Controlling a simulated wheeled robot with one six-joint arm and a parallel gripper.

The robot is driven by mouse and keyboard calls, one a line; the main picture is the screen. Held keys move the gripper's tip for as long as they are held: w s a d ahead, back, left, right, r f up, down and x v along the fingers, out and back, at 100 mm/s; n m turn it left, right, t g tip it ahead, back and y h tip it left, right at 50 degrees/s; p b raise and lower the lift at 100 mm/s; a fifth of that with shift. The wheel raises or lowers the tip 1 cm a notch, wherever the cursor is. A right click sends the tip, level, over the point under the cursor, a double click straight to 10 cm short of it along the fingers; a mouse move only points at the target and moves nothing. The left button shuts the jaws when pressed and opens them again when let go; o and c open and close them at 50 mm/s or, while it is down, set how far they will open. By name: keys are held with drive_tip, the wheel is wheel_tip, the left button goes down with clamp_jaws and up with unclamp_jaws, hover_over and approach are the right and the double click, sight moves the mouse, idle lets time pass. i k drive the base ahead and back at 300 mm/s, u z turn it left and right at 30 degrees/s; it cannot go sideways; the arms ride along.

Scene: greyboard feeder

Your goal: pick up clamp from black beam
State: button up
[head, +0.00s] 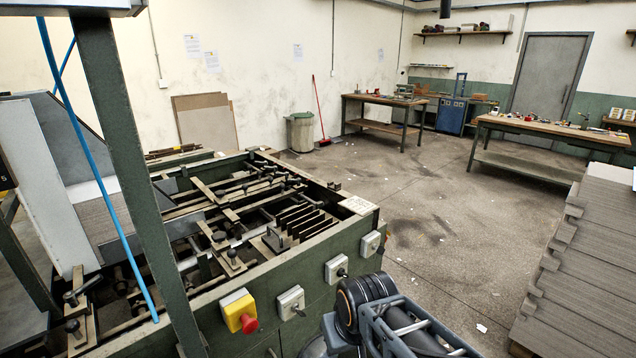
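The open feeder frame of the green machine (330,240) holds several dark bars and small clamp-like pieces. One dark clamp-like block (276,239) sits near the right end, beside a row of upright plates. Another knobbed piece (232,257) sits on a brass-coloured strip left of it. I cannot tell which piece is the clamp or which bar is the black beam. Part of my arm shows at the bottom centre. My gripper is not in view.
A yellow box with a red stop button (240,312) and grey switch boxes (291,302) stick out from the machine's front. A green post (128,150) and blue hose (90,160) cross the left side. Stacked greyboard (590,270) stands right. Floor between is open.

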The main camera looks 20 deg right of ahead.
sight(336, 187)
drive_tip(key=u, duration=0.25)
drive_tip(key=k, duration=0.25)
drive_tip(key=z, duration=0.75)
drive_tip(key=i, duration=1.15)
drive_tip(key=u, duration=0.2)
